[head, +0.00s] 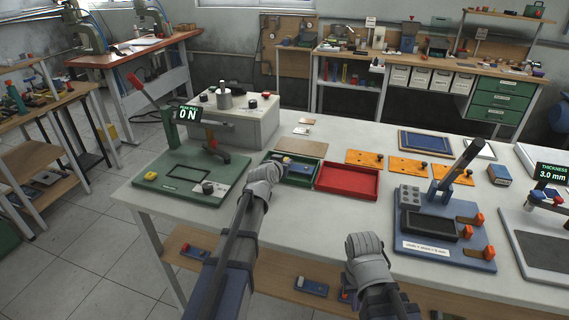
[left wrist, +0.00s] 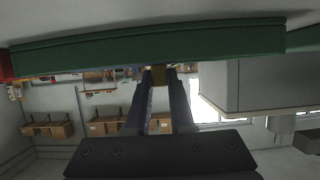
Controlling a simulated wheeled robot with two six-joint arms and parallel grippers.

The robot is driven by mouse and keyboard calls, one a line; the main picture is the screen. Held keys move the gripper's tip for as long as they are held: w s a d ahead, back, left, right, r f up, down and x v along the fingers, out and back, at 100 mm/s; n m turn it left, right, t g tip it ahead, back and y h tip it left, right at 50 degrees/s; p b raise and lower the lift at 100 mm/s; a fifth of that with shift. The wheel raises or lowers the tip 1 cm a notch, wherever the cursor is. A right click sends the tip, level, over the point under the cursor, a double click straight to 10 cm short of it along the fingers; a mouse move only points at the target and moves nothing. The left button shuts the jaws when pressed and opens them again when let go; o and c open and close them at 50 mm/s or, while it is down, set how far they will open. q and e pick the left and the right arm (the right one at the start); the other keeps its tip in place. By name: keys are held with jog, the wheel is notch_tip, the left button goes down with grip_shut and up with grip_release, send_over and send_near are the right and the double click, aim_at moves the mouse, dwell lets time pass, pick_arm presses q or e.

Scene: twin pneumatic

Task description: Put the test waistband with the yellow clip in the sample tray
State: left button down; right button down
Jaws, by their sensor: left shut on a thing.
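My left gripper (head: 280,164) is at the left end of a green tray (head: 302,182). In the left wrist view its fingers (left wrist: 160,80) are closed on a small dull-yellow piece (left wrist: 161,73), which looks like the yellow clip, right beside the green tray's wall (left wrist: 150,46). In the head view a small blue-grey item with a yellow part (head: 291,161) shows at the fingertips over the tray; whether it touches the floor is unclear. The waistband itself is hard to make out. My right gripper (head: 365,240) is above the table's front edge, its fingers too unclear to judge.
A red tray (head: 346,181) adjoins the green one on the right. Orange boards (head: 408,167) lie behind the red tray. A blue fixture (head: 447,232) with a lever stands right of my right gripper.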

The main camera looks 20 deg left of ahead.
pick_arm(q)
jog(key=shift+f+b, duration=0.35)
jog(key=shift+f, duration=0.1)
jog(key=c, duration=0.8)
grip_release()
jog(key=shift+r, duration=0.1)
jog(key=shift+r+p, duration=0.75)
jog(key=shift+p, duration=0.1)
jog(key=p+v, duration=0.4)
jog(key=v, duration=0.8)
jog(key=shift+f, duration=0.1)
